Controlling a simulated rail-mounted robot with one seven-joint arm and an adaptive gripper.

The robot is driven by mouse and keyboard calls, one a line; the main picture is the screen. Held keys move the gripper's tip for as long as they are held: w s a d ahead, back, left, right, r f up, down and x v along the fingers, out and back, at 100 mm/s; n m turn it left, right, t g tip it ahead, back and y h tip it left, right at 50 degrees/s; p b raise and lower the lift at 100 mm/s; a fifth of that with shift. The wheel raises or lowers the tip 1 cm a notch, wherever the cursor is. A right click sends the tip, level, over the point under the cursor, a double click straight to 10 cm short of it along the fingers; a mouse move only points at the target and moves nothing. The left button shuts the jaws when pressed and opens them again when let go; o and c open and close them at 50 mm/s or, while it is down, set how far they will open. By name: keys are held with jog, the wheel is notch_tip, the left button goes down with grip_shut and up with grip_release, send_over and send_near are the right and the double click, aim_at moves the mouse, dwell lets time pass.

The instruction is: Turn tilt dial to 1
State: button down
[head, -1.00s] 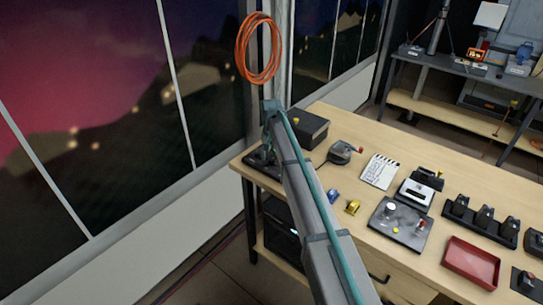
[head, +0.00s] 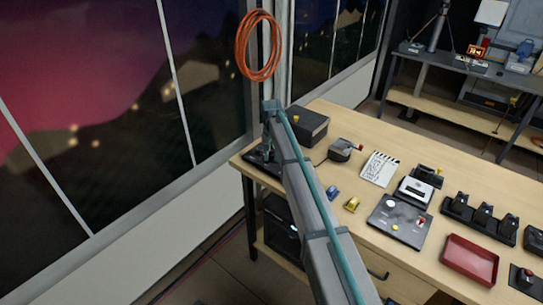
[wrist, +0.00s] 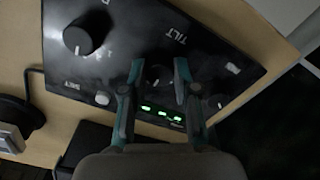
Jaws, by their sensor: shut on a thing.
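The tilt dial (wrist: 157,76) is a small dark round knob on a black control panel (wrist: 120,55) in the wrist view, with the white word TILT printed near it. My gripper (wrist: 158,72) has its two teal-and-grey fingers on either side of this dial, shut on it. The dial's pointer and the number it points at are too dark and covered to read. In the head view the panel (head: 258,166) lies at the table's left end, mostly behind my arm, with my gripper (head: 271,152) over it.
A larger black dial (wrist: 77,40) stands on the same panel, with several green lights (wrist: 160,114) lit near my fingers. In the head view a black box (head: 310,124) and a grey device with a red knob (head: 340,150) stand close by on the table.

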aim_at(272, 157)
jog(key=n+b, duration=0.2)
jog(key=n, duration=0.3)
jog(key=shift+n+b, duration=0.3)
jog(key=n+b, duration=0.1)
jog(key=n, duration=0.5)
jog(key=shift+r, duration=0.1)
dwell(0.4)
jog(key=c, duration=0.9)
grip_release()
jog(key=shift+o, duration=0.2)
notch_tip(272, 157, up, 12)
